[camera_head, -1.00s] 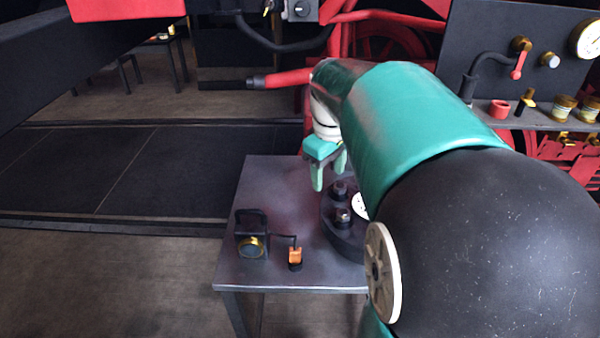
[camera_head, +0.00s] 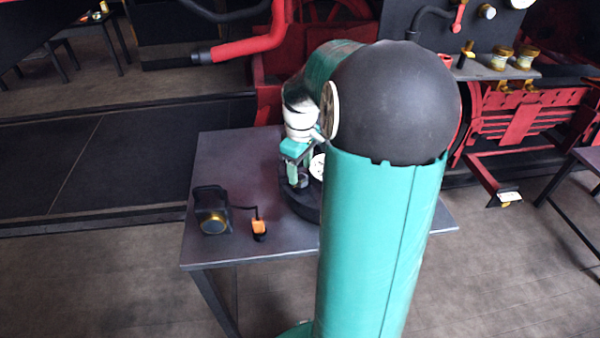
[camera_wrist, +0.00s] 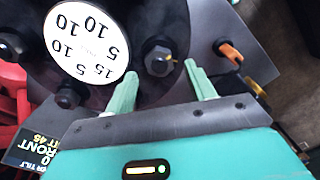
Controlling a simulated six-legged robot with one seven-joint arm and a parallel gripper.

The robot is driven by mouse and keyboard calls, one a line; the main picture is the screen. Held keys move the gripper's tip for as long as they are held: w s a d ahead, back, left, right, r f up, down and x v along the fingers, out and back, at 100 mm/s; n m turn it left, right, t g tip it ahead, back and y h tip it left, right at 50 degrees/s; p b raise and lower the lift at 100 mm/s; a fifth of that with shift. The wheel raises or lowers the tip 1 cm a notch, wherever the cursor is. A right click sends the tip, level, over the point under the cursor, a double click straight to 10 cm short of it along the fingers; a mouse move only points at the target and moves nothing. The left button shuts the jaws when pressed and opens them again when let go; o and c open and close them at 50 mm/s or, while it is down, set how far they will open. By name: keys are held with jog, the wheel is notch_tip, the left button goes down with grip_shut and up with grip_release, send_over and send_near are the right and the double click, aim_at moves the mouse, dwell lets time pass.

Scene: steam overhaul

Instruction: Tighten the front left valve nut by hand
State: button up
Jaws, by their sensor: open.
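A dark round valve body with a white numbered dial (camera_wrist: 88,42) sits on the table. Several dark hex nuts stand around the dial. One nut (camera_wrist: 159,60) lies between and just ahead of my fingertips in the wrist view. Two others, a nut near the lower left (camera_wrist: 68,95) and a nut at the left edge (camera_wrist: 10,46), are off to the side. My gripper (camera_wrist: 160,70) is open, its two green fingers on either side of the nut; I see no clear contact. In the head view my gripper (camera_head: 296,173) points down over the valve, and my arm hides much of the valve.
A dark lamp-like box (camera_head: 211,212) and a small orange-topped item (camera_head: 259,228) stand on the table (camera_head: 235,160) left of the valve. A label reading FRONT (camera_wrist: 32,150) shows beside the valve. A shelf with brass jars (camera_head: 501,57) is at the back right.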

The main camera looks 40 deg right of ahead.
jog(key=shift+f, duration=1.15)
jog(key=shift+c, duration=0.2)
jog(key=c, duration=0.9)
jog(key=shift+c, duration=0.2)
jog(key=shift+m, duration=0.5)
jog(key=m, duration=0.9)
jog(key=shift+d, duration=0.15)
